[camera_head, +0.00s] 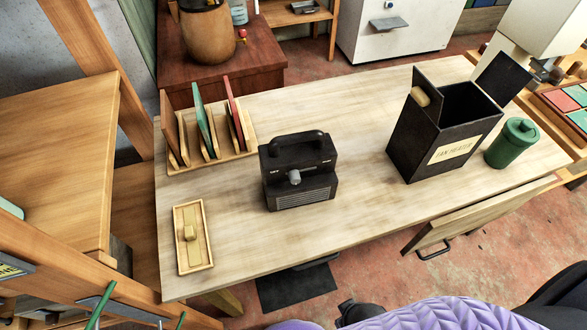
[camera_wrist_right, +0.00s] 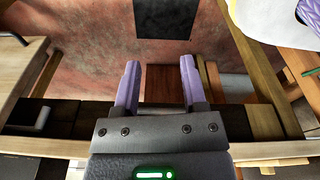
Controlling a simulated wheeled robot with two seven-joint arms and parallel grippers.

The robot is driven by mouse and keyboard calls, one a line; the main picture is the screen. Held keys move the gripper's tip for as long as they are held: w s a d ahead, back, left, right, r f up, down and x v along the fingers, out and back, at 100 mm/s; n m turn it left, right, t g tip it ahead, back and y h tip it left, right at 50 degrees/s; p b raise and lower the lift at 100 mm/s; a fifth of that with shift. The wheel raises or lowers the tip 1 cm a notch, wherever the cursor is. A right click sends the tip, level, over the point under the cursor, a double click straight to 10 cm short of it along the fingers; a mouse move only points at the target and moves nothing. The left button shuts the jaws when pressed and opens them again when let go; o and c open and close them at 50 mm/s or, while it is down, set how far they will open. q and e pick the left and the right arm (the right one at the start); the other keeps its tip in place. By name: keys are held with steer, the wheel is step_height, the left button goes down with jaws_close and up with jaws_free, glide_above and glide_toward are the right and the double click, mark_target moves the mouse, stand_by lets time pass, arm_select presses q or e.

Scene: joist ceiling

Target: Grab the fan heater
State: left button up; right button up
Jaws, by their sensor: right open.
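The fan heater (camera_head: 299,172) is a small dark box with a carrying handle on top, a grey knob and a grille low on its front. It stands upright near the middle of the wooden table. Neither gripper is near it in the head view, where only purple and black parts of my own body show at the bottom edge. In the right wrist view, my right gripper (camera_wrist_right: 159,85) has two purple fingers spread apart with nothing between them. The heater is not in that view. My left gripper is in neither view.
On the table (camera_head: 345,225), a black open box (camera_head: 415,140) labelled "FAN HEATER" and a green canister (camera_head: 511,144) stand right. A wooden rack (camera_head: 238,165) with upright panels and a small tray (camera_head: 193,265) lie left. Table surface around the heater's front and right is clear.

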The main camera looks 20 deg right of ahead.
steer(key=w+r+t, duration=0.1)
steer(key=w+r, duration=0.2)
steer(key=r, duration=0.4)
steer(key=w+r, duration=0.4)
steer(key=r, duration=0.2)
steer(key=n+t, duration=1.2)
steer(key=n, duration=0.2)
glide_toward(301, 141)
steer(key=b+x, duration=0.1)
steer(key=x, duration=0.8)
steer(key=shift+w+f+b, duration=0.1)
steer(key=shift+w+b, duration=0.1)
steer(key=shift+b, duration=0.15)
steer(key=shift+c, duration=0.2)
jaws_close()
